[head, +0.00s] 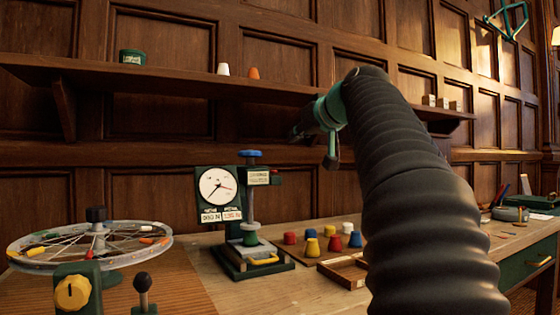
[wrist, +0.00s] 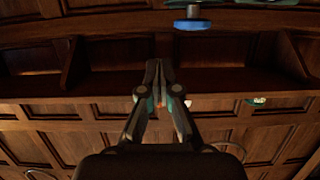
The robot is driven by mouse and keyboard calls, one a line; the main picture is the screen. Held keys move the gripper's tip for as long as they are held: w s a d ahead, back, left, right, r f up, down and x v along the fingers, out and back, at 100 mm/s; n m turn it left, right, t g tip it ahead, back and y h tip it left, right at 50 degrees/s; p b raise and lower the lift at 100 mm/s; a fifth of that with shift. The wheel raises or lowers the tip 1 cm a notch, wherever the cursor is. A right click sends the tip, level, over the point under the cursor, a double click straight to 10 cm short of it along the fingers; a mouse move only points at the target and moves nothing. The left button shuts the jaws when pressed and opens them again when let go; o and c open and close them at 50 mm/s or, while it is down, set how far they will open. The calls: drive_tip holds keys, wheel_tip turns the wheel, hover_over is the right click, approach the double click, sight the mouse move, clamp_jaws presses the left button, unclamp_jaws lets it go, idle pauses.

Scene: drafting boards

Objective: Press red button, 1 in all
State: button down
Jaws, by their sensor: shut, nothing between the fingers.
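A dark green press with a round white dial (head: 217,187) stands on the table left of centre in the head view. A small red part (head: 276,171), which looks like the red button, sits at the right end of the box beside its column. My gripper (head: 299,133) is up and to the right of that part, apart from it, in front of the wall under the shelf. In the wrist view my gripper (wrist: 158,66) is shut with its fingers together and empty. The press's blue knob (wrist: 192,24) shows at the top there; I cannot make out the red part.
Several coloured weights (head: 312,247) and a wooden tray (head: 343,271) stand right of the press. A spoked wheel (head: 90,245), a yellow knob box (head: 73,293) and a black lever (head: 143,290) are at left. A wall shelf (head: 170,81) runs behind.

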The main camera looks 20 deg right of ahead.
drive_tip(key=p, duration=0.2)
hover_over(277, 177)
wheel_tip(277, 177, down, 2)
drive_tip(key=shift+w+f, duration=0.1)
drive_tip(key=shift+f, duration=0.15)
drive_tip(key=shift+f+b, duration=1)
drive_tip(key=shift+f, duration=1)
